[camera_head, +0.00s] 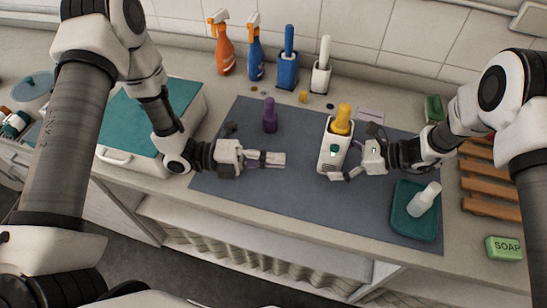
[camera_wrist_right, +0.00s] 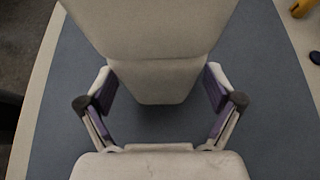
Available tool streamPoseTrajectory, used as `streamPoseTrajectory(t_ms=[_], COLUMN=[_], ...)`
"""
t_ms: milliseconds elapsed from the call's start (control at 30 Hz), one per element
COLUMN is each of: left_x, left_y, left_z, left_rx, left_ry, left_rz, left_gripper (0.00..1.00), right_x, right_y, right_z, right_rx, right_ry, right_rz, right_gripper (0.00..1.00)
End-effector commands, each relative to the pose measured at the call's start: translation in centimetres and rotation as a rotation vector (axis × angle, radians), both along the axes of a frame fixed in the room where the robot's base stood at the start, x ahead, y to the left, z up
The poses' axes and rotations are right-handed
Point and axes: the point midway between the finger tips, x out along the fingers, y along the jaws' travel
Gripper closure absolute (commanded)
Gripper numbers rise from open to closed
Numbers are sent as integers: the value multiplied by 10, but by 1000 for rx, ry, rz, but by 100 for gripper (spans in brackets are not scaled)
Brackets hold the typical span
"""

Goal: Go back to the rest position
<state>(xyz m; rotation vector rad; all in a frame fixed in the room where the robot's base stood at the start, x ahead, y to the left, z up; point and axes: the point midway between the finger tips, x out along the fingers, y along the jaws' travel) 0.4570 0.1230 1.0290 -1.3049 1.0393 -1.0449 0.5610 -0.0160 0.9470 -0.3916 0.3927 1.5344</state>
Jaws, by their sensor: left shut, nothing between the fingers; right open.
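My left gripper (camera_head: 282,159) is shut and empty over the middle of the blue-grey mat (camera_head: 240,198). My right gripper (camera_head: 352,158) is open beside a white holder (camera_head: 332,146) with a green mark and a yellow-topped item (camera_head: 343,119) in it. In the right wrist view the white holder (camera_wrist_right: 170,80) reaches between the two spread fingers, with a gap on each side. The holder looks upright on the mat. Its right side is partly hidden by my right gripper.
A purple bottle (camera_head: 270,115) stands on the mat behind my left gripper. A teal tray (camera_head: 407,223) with a white bottle (camera_head: 424,198) lies at right. Orange (camera_head: 223,50) and blue (camera_head: 255,55) spray bottles stand at the back. A teal-topped box (camera_head: 122,131) is at left, soap (camera_head: 503,248) at right.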

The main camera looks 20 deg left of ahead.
Motion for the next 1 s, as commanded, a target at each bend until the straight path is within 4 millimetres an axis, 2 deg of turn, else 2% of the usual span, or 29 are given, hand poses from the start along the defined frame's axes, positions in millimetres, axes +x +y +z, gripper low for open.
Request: streamPoseTrajectory(t_ms=[300,500,833,1000], left_x=[0,0,0,0], left_y=[0,0,0,0], left_z=[0,0,1,29], left_rx=[0,0,0,0], left_ry=[0,0,0,0], left_rz=[0,0,0,0], left_gripper=[100,100,100,100], right_x=[1,0,0,0], right_y=[-65,-95,-100,-100], right_z=[36,53,56,84], right_rx=[3,1,0,0], right_ry=[-2,-3,-1,-1], right_rz=[-4,-1,0,0], right_gripper=[8,8,8,8])
